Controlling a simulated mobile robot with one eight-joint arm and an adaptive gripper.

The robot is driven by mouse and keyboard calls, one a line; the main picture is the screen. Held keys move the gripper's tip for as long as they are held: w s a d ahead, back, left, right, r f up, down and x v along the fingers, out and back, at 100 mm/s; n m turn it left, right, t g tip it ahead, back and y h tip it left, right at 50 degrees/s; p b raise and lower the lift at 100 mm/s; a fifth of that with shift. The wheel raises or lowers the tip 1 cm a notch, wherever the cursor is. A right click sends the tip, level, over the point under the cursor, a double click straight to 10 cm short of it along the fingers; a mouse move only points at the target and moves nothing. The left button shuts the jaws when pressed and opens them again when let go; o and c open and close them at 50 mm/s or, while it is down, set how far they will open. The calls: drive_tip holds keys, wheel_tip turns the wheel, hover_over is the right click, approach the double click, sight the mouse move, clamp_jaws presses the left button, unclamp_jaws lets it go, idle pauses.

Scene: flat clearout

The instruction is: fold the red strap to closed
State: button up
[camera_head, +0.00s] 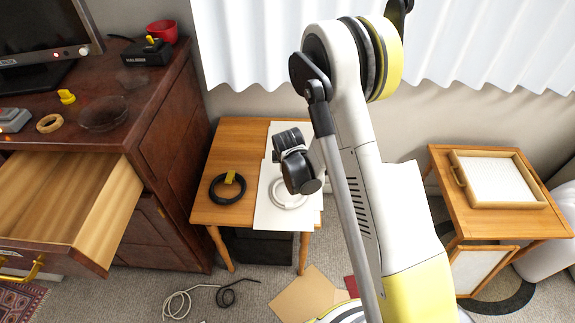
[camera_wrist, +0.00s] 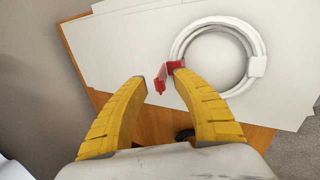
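A white cable coil (camera_wrist: 178,40) lies on white sheets on a small wooden table; it also shows in the head view (camera_head: 289,204), partly behind my wrist. The red strap (camera_wrist: 159,84) is at the coil's lower left side, with a flap standing out from the ring toward the left. My gripper (camera_wrist: 158,77) is open, its yellow fingers on either side of the flap. The right fingertip overlaps the strap in the wrist view; I cannot tell whether it touches. The strap is hidden in the head view.
A black coil with a yellow strap (camera_head: 227,188) lies left on the same table (camera_head: 240,135). An open drawer (camera_head: 70,205) juts out at the left. A second table with a tray (camera_head: 497,180) stands at the right. Cables (camera_head: 185,299) and flat sheets (camera_head: 306,296) lie on the floor.

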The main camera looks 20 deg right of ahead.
drive_tip(key=v, duration=1.2)
drive_tip(key=shift+f, duration=0.1)
